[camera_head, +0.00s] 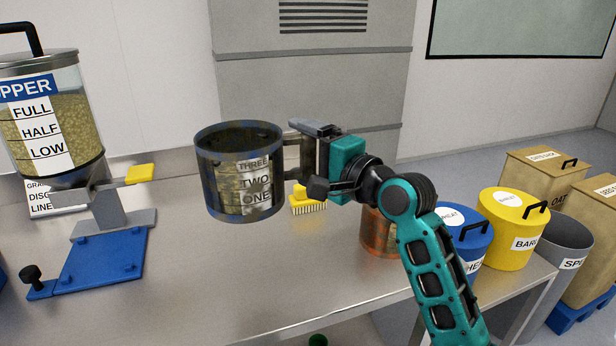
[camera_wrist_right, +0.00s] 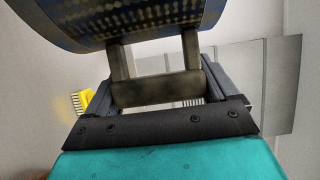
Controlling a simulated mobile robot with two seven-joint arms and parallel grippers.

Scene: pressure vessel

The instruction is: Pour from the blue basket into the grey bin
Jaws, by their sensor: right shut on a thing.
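The blue basket (camera_head: 241,180) is a worn round vessel with patchy blue paint and a label reading THREE, TWO, ONE. It is held nearly upright above the steel bench, and its inside is dark, so I cannot tell what it holds. My right gripper (camera_head: 302,153) is shut on its side handle, at the basket's right. In the right wrist view the handle (camera_wrist_right: 155,91) lies between the fingers and the basket's wall (camera_wrist_right: 130,22) is above. The grey bin (camera_head: 562,250), with a partly cut-off label, stands beyond the bench's right end. My left gripper is not in view.
A hopper (camera_head: 52,118) of grain stands on a blue-based stand (camera_head: 95,262) at left. A yellow brush (camera_head: 308,200) and a copper vessel (camera_head: 378,236) are on the bench (camera_head: 210,290). A blue bin (camera_head: 466,238), yellow bin (camera_head: 511,228) and tan boxes (camera_head: 543,172) surround the grey bin.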

